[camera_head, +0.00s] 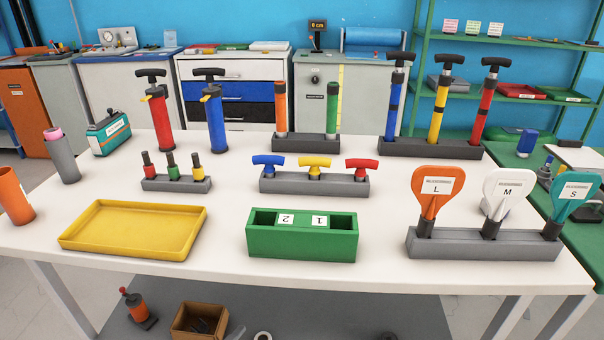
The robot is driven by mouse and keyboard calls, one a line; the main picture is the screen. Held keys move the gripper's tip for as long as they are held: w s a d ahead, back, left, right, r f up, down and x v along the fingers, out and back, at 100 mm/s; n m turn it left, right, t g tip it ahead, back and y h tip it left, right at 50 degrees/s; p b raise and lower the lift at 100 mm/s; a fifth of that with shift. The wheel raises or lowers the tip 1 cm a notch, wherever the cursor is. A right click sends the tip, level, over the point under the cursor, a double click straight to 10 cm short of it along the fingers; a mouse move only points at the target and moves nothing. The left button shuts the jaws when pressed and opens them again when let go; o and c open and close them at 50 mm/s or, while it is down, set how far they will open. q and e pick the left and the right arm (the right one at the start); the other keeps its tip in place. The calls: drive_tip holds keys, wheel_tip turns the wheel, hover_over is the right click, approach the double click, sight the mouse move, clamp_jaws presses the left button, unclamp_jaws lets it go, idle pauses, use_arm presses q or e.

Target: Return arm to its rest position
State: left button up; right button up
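Neither of my arms nor grippers shows in the head view. The white table (225,218) stands in front of me. On it are a yellow tray (133,228), empty, and a green block (302,244) with two slots and labels 2 and 1. A grey rack (484,243) holds orange, white and teal paddles marked L, M and S, all upright. Another grey rack (314,185) holds blue, yellow and red T-handles.
A red pump (162,115) and a blue pump (215,120) stand at the back. Racks behind hold an orange tube (280,107), a green tube (332,108) and several tall pumps. An orange cup (15,196) and grey cylinder (62,158) stand left. The front table strip is clear.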

use_arm(q)
drive_tip(key=s+f+n+g+y+p, duration=0.2)
drive_tip(key=s+f+n, duration=0.3)
drive_tip(key=s, duration=0.5)
drive_tip(key=s+a+f+n+g+y+p, duration=0.1)
drive_tip(key=s+f+n+g, duration=0.3)
drive_tip(key=s, duration=0.6)
drive_tip(key=s+a+f+n+g+y+p, duration=0.1)
drive_tip(key=s+f+n+g+y+p, duration=0.1)
drive_tip(key=s+f+n, duration=0.6)
drive_tip(key=shift+s+a+f+g+y+p, duration=0.2)
drive_tip(key=shift+s+g+y+p, duration=0.25)
drive_tip(key=shift+s+p, duration=0.6)
use_arm(e)
drive_tip(key=s+d+f+g+h, duration=0.1)
drive_tip(key=s+f+g, duration=0.3)
drive_tip(key=s, duration=0.5)
drive_tip(key=s+d+f+g+h, duration=0.1)
drive_tip(key=s+d+f+g, duration=0.2)
drive_tip(key=s+f, duration=0.5)
drive_tip(key=shift+s+d+f+m+g, duration=0.35)
drive_tip(key=shift+s+d, duration=0.25)
drive_tip(key=shift+s, duration=0.2)
use_arm(q)
drive_tip(key=shift+w+d, duration=0.1)
drive_tip(key=shift+w, duration=0.05)
use_arm(e)
drive_tip(key=shift+w, duration=0.1)
